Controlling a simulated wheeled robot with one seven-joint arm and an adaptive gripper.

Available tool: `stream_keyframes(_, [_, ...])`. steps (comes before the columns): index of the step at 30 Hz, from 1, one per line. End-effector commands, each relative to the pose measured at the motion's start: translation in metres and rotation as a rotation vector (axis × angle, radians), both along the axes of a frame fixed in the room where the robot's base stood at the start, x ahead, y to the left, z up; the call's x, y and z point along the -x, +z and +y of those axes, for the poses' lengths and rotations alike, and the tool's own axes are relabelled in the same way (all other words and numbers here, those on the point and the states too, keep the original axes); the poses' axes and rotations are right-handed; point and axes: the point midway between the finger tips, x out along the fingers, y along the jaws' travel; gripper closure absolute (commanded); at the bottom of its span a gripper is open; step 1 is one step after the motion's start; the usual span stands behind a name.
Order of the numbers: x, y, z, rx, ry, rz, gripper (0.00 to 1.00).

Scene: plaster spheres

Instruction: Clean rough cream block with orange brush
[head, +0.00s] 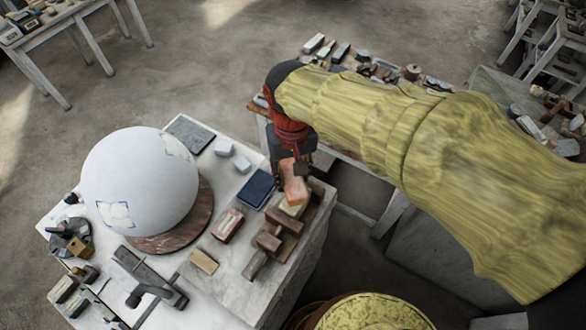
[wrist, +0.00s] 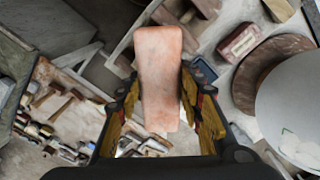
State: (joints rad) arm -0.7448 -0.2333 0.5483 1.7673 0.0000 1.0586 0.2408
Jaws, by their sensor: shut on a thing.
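The orange brush (head: 294,185), a salmon-orange block, is held by my gripper (head: 292,163) over the right edge of the white table. In the wrist view the orange brush (wrist: 158,75) lies between the two fingers of my gripper (wrist: 160,95), which are shut on it. I cannot tell whether brush and block touch. A flat tan block (head: 204,261) lies apart near the table's front.
A large white sphere (head: 140,180) stands on a round brown base (head: 172,236) at left. Brown blocks (head: 276,237), a red-and-white block (head: 228,224) and a dark blue pad (head: 256,188) lie close to the brush. A cluttered side table stands behind my arm.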

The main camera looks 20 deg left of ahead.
Motion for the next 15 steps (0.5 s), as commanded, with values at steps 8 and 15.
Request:
stream_keyframes(8, [0.0,-0.029,0.0,0.0,0.0,0.001,0.83])
stream_keyframes(15, [0.0,-0.042,-0.001,0.0,0.0,0.0,0.83])
